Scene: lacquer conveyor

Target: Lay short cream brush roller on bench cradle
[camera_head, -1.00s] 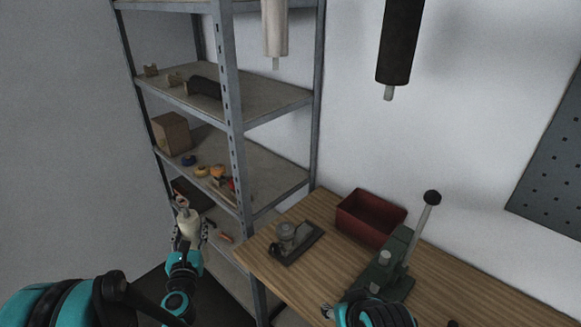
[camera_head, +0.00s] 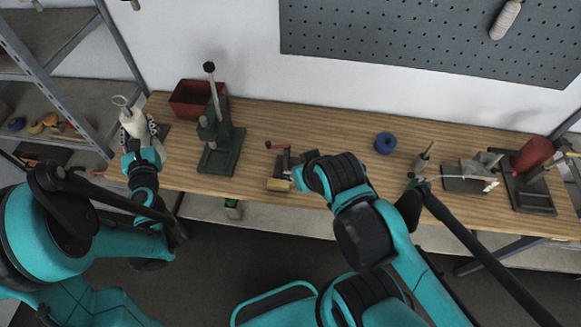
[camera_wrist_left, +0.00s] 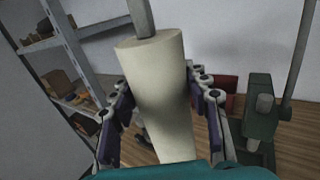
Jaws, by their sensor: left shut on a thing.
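My left gripper (camera_head: 137,132) is shut on a short cream roller (camera_head: 132,121), held upright near the bench's left end. In the left wrist view the roller (camera_wrist_left: 160,90) stands between the two fingers (camera_wrist_left: 158,105), with a grey metal shaft rising from its top. A fixture with a dark base plate and light metal brackets (camera_head: 466,178) stands on the right part of the bench; I cannot tell for sure that it is the cradle. My right arm reaches over the bench's middle, but I cannot make out its gripper's jaws.
The wooden bench (camera_head: 260,120) holds a red bin (camera_head: 190,98), a green lever press (camera_head: 222,140), a blue ring (camera_head: 385,143) and a red cylinder on a dark stand (camera_head: 533,153). A metal shelf (camera_head: 60,100) stands at the left. A pegboard (camera_head: 430,40) hangs behind.

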